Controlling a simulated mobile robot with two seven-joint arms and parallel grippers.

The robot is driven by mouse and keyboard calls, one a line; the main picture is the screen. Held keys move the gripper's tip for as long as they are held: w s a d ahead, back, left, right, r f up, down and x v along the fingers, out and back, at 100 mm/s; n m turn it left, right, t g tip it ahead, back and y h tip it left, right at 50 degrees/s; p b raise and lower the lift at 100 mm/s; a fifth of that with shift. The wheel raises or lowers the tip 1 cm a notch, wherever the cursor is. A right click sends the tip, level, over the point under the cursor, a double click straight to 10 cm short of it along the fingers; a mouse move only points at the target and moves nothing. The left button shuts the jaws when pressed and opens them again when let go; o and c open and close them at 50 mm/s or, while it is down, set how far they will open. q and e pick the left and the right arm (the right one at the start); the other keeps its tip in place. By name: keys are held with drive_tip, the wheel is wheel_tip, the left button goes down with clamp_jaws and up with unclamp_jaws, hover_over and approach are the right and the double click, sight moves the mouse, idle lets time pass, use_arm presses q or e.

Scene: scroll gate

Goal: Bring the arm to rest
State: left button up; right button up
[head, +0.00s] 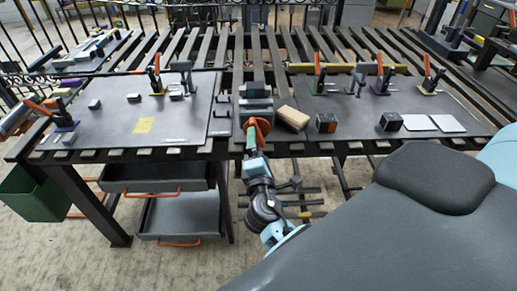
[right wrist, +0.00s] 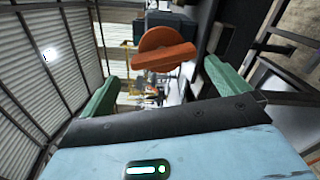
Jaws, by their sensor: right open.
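My right arm reaches up the middle of the head view to the front edge of the workbench. Its right gripper (head: 251,139) has green fingers and stands just in front of an orange round part (head: 260,127). In the right wrist view the green fingers of the gripper (right wrist: 165,85) are wide apart, with nothing held between them. The orange disc with its raised bar (right wrist: 165,55) shows beyond the fingertips. I cannot tell whether the gripper touches it. My left gripper is not in view.
The slatted bench carries a left dark plate (head: 110,115) and a right dark plate (head: 360,108), both with clamps. A brush-like tan block (head: 293,117), a black-and-orange cube (head: 326,122) and white pads (head: 447,123) lie near the front.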

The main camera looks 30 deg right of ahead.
drive_tip(key=s+a+f+m+g+y, duration=0.2)
drive_tip(key=s+a+f+m+y, duration=0.2)
drive_tip(key=s+f, duration=0.6)
drive_tip(key=s+a+f+m+g+y, duration=0.25)
drive_tip(key=s+f+m+y, duration=0.2)
drive_tip(key=s+f, duration=0.6)
drive_tip(key=s+a+f+m+g+y, duration=0.1)
drive_tip(key=s+a+m, duration=0.1)
drive_tip(key=s, duration=0.3)
drive_tip(key=s+a+f+m+g+y, duration=0.1)
drive_tip(key=s+a+f+m+y, duration=0.1)
drive_tip(key=s, duration=0.3)
drive_tip(key=shift+s+f+m, duration=0.3)
drive_tip(key=shift+s+m, duration=0.05)
drive_tip(key=shift+s, duration=0.05)
drive_tip(key=shift+a, duration=0.1)
